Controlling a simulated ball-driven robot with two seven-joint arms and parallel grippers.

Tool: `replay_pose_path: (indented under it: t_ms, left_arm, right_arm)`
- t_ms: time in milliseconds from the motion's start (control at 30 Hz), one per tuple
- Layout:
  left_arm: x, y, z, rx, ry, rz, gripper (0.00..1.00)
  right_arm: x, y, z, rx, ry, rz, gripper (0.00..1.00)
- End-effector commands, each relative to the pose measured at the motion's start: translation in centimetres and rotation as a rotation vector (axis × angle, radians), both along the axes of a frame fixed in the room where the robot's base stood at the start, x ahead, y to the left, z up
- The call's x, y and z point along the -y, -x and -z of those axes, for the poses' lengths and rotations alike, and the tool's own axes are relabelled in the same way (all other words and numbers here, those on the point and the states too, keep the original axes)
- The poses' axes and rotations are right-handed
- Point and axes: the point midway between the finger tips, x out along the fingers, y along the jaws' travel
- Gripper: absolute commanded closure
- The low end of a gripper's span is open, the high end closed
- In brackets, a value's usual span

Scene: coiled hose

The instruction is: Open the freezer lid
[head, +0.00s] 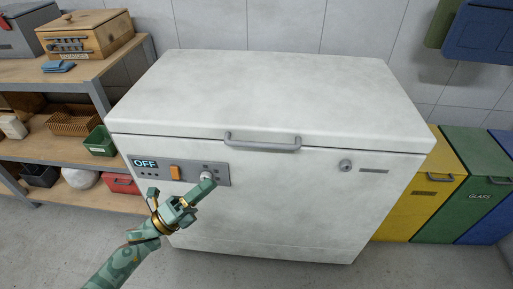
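The white chest freezer (270,200) stands against the tiled wall. Its lid (280,90) lies shut on top, with a grey bar handle (263,143) at the middle of the lid's front edge. A control panel on the front left has a display (145,163) reading OFF, an orange switch (174,173) and a knob (207,176). A round lock (345,166) sits on the front right. My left gripper (203,193) is in front of the panel, just below the knob and below left of the handle. Whether its fingers are apart or closed is unclear. My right gripper is out of view.
A shelf unit (88,72) on the left holds a wooden box (88,33), a green basket (100,141) and a red box (121,184). Yellow (424,190) and green (478,180) bins stand right of the freezer. The floor in front looks clear.

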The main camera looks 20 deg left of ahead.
Motion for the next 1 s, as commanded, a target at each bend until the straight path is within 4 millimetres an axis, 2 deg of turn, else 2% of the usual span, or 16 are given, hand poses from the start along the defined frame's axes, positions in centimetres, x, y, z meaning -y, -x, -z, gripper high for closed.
replay_pose_path:
  t_ms: [267, 400, 600, 767, 1000]
  left_arm:
    - [3.3, -4.9, -2.5, 0.002, 0.005, 0.001, 0.64]
    - [5.1, -7.6, -3.8, 0.002, 0.004, 0.0, 0.64]
    - [7.1, -10.4, -5.2, -0.001, 0.005, 0.001, 0.64]
    - [7.8, -11.4, -5.7, -0.003, 0.004, 0.0, 0.64]
    - [7.9, -11.6, -5.8, -0.005, 0.004, -0.001, 0.64]
  right_arm:
    - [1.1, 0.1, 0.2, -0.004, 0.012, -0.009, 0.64]
    - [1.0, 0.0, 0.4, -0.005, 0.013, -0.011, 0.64]
    - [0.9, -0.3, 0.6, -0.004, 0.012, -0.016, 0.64]
    - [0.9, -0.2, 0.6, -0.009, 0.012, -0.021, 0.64]
    - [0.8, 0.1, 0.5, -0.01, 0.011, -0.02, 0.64]
